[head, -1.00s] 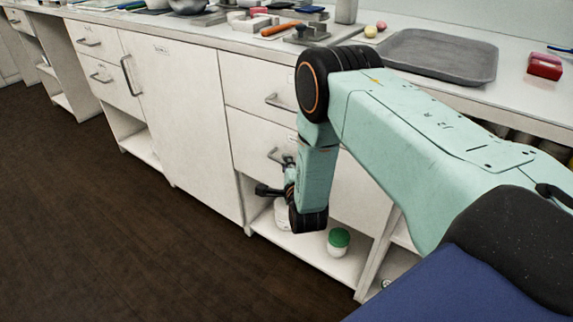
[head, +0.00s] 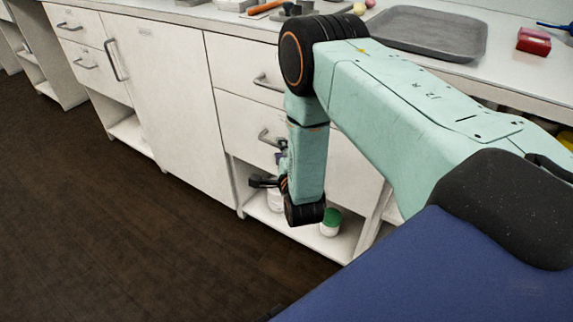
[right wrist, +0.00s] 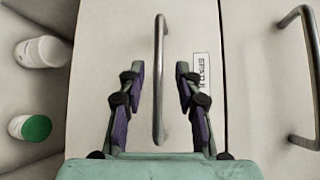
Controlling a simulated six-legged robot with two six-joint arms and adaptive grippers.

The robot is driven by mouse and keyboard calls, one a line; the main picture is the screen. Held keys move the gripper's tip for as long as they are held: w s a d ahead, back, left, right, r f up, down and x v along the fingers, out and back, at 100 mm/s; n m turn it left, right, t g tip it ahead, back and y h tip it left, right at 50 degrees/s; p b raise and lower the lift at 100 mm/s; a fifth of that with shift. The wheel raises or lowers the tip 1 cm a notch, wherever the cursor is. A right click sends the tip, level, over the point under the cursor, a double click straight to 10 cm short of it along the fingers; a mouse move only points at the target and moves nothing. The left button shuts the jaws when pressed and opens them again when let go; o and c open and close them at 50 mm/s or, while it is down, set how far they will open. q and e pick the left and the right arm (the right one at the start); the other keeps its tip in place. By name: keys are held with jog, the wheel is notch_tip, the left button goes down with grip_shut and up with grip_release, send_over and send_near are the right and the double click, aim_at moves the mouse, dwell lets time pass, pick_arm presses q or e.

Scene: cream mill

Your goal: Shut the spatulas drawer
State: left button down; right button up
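The spatulas drawer (head: 243,121) is the lower of two white drawers, and its label, partly readable as "SPATU", shows in the right wrist view (right wrist: 201,75). Its bar handle (head: 268,138) also shows in the right wrist view (right wrist: 159,80). The drawer front looks nearly flush with the cabinet; I cannot tell whether a small gap remains. My right gripper (right wrist: 159,84) is open, with one finger on each side of the handle in that view. No finger visibly touches it. In the head view the gripper (head: 268,178) is partly hidden by my forearm, just below the handle. My left gripper is not in view.
Another drawer (head: 235,63) sits above. An open shelf below holds a green-lidded jar (head: 331,223) and a white jar (right wrist: 42,52). A grey tray (head: 430,34) and a red box (head: 533,41) stand on the counter. The brown floor in front is clear.

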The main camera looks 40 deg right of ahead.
jog(key=v, duration=0.8)
dwell(0.4)
jog(key=s+a+f+n+g+y+p, duration=0.1)
jog(key=s+a+f+n+g+y, duration=0.15)
jog(key=s+f+n+g, duration=0.35)
jog(key=s+a+f+n+g+y+p, duration=0.1)
jog(key=s+a+f+n+g+y, duration=0.15)
jog(key=s+f+n, duration=0.55)
jog(key=s+a+r+n+g+p, duration=0.1)
jog(key=s+r+n+g+p, duration=0.1)
jog(key=s, duration=0.3)
jog(key=s+a+r+n+g+y+p, duration=0.1)
jog(key=s+a+r+n+g+p, duration=0.1)
jog(key=s+r+n, duration=0.2)
jog(key=s+a+r+n+g+p, duration=0.2)
jog(key=s+r+n, duration=0.1)
jog(key=s, duration=0.5)
jog(key=shift+n+g, duration=0.3)
jog(key=shift+g, duration=0.05)
